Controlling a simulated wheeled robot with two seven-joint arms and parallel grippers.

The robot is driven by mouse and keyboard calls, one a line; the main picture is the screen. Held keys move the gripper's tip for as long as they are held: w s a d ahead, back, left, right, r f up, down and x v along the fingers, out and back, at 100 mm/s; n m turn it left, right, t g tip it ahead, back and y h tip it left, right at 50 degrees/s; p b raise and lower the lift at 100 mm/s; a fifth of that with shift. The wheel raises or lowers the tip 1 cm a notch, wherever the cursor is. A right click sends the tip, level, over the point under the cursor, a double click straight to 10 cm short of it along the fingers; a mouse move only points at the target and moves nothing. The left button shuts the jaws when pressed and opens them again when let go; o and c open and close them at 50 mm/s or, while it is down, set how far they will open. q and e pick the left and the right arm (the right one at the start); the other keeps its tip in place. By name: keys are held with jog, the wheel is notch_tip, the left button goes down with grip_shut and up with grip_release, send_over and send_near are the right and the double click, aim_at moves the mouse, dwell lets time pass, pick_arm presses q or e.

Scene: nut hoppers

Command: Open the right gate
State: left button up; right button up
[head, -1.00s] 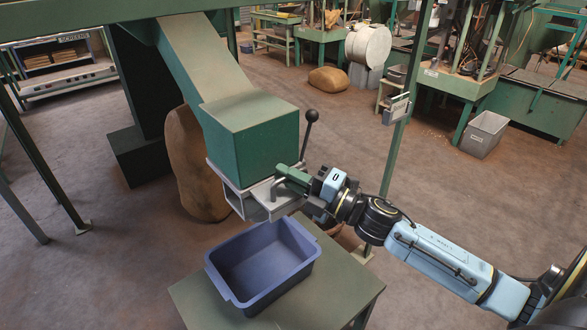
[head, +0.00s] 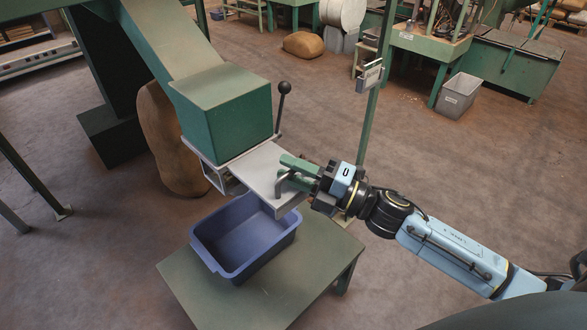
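The gate is a flat pale metal plate (head: 262,165) under the green hopper box (head: 228,112). It sticks out well to the right of the box, over the far right part of the blue bin. A bent grey handle (head: 279,186) is at its outer end. My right gripper (head: 289,174), with green fingers, is at this handle and appears closed around it; the fingers partly hide the grip. My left gripper is not in view.
An empty-looking blue bin (head: 232,272) stands on a green table (head: 300,290) below the hopper. A black-knobbed lever (head: 281,105) rises beside the box. A green post (head: 373,120) stands behind my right arm. A brown sack (head: 165,140) is behind the hopper.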

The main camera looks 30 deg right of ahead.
jog(key=shift+s, duration=0.1)
jog(key=v, duration=1.3)
jog(key=shift+d, duration=0.1)
dwell(0.3)
jog(key=w+d+f+m+h, duration=0.1)
jog(key=d+f+m+h, duration=0.35)
jog(key=f, duration=0.35)
jog(key=w+d+f+m+h, duration=0.1)
jog(key=d+f+m+h, duration=0.3)
jog(key=f, duration=0.5)
jog(key=s+d+f+m+g+h, duration=0.1)
jog(key=s+f+m+g+h, duration=0.2)
jog(key=f, duration=0.6)
jog(key=s+d+f+m+h, duration=0.1)
jog(key=s+f+m+h, duration=0.15)
jog(key=f+m, duration=0.4)
jog(key=s+a+f+m+g, duration=0.3)
jog(key=s+f+g, duration=0.2)
jog(key=s+f, duration=0.6)
jog(key=s+a+f+m+g, duration=0.3)
jog(key=s+f+g, duration=0.3)
jog(key=s+f, duration=0.5)
jog(key=s+a, duration=0.1)
jog(key=s, duration=0.3)
jog(key=shift+s+a, duration=0.2)
jog(key=shift+a, duration=0.15)
